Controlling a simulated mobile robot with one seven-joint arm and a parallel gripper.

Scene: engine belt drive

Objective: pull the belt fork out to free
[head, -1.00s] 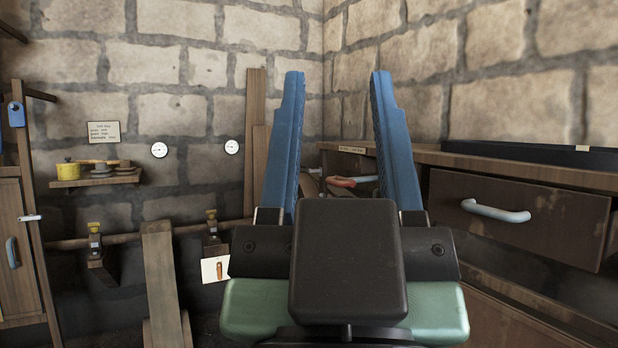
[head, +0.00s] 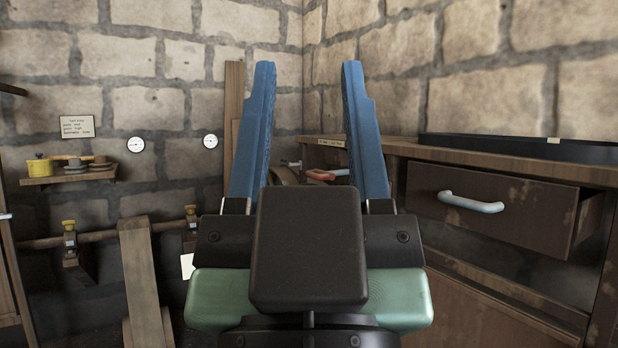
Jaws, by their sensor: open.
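My gripper (head: 308,68) is open and empty in the middle of the head view, its two blue fingers pointing up and away. Between the fingers, farther off by the workbench's left end, a red handle (head: 321,175) with a pale bar shows. I cannot tell whether it is the belt fork, and the dark wrist block and fingers hide part of that area.
A wooden workbench with a drawer (head: 490,205) and pale handle (head: 470,202) stands at the right, a black tray (head: 520,149) on top. At the left are a wall shelf (head: 70,176) with a yellow pot (head: 39,168) and a horizontal pipe (head: 97,237). Stone walls close the back.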

